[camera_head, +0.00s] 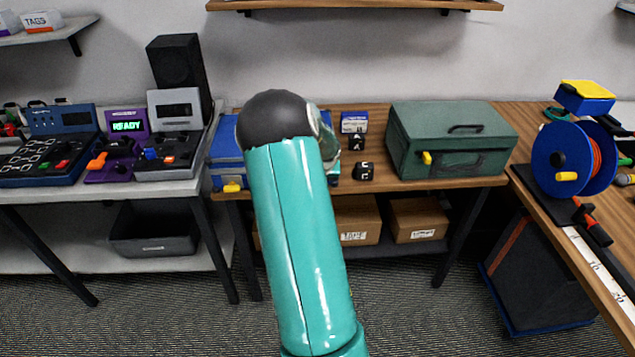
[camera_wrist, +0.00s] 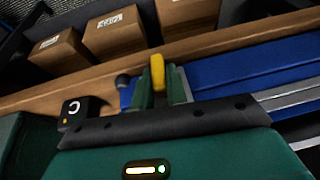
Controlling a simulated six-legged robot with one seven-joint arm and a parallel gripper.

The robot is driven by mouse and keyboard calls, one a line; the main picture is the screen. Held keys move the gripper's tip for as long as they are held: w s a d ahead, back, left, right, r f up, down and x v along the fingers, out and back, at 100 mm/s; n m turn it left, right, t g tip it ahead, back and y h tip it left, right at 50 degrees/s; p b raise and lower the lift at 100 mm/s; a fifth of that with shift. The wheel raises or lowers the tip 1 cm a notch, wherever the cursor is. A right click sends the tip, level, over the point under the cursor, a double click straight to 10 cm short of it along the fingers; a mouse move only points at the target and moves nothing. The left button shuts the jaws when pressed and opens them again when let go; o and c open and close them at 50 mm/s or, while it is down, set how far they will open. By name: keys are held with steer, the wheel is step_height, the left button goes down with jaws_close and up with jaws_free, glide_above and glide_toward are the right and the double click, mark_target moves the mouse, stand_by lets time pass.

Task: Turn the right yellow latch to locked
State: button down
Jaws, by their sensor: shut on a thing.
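The right yellow latch (camera_wrist: 157,70) shows in the wrist view at the front edge of the blue case (camera_wrist: 240,66). My gripper (camera_wrist: 163,82) is shut on this latch, with a green finger on each side of it. The latch's tip stands out past the fingers, and its base is hidden by them. In the head view my teal arm hides this latch and most of the blue case (camera_head: 226,150). Another yellow latch (camera_head: 232,187) shows at the case's left front.
A green box (camera_head: 450,135) with a yellow catch (camera_head: 426,158) stands farther right. Cardboard boxes (camera_head: 417,219) sit on the shelf below. A blue reel (camera_head: 560,158) is at far right.

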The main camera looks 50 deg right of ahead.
steer(key=t, duration=0.1)
steer(key=t+y, duration=0.2)
steer(key=shift+s+d+f+m, duration=0.1)
steer(key=shift+s+d+m, duration=0.2)
steer(key=shift+m, duration=0.1)
steer(key=shift+s+f+m+t+y, duration=0.15)
steer(key=shift+m+t+y, duration=0.4)
steer(key=shift+t+y, duration=0.9)
steer(key=shift+w+f+m+t+y, duration=0.15)
steer(key=shift+m+t+y, duration=0.55)
steer(key=shift+t, duration=1.3)
steer(key=shift+s+f+m+t+y, duration=0.2)
steer(key=shift+m+t+y, duration=0.25)
steer(key=shift+t+y, duration=1)
steer(key=shift+t, duration=0.4)
steer(key=c, duration=1.4)
jaws_free()
